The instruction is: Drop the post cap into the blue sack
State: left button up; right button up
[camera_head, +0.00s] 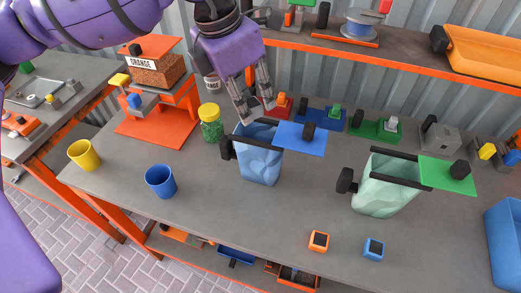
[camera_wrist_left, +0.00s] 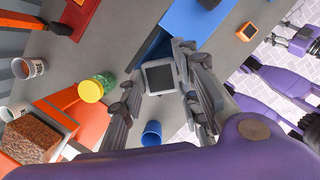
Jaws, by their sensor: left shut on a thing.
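My left gripper (camera_head: 257,110) hangs at the back rim of the blue sack (camera_head: 259,165). In the left wrist view, its fingers (camera_wrist_left: 161,92) are shut on a pale grey square post cap (camera_wrist_left: 160,78) with a dark face. In the head view I cannot make the cap out between the fingers. The sack stands open on the bench with a dark bar along its rim and a blue plate (camera_head: 302,138) at its right. In the left wrist view, a grey gripper-like part (camera_wrist_left: 298,40), perhaps my right gripper, shows at the right edge; its jaws are unclear.
A pale green sack (camera_head: 385,190) stands to the right. An orange cap (camera_head: 319,241) and a blue cap (camera_head: 374,249) lie in front. A shelf (camera_head: 400,62) runs behind.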

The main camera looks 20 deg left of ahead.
pick_arm(q)
jog(key=shift+f, duration=0.4)
jog(key=o, duration=1.2)
jog(key=shift+r, duration=0.1)
jog(key=v, duration=1.2)
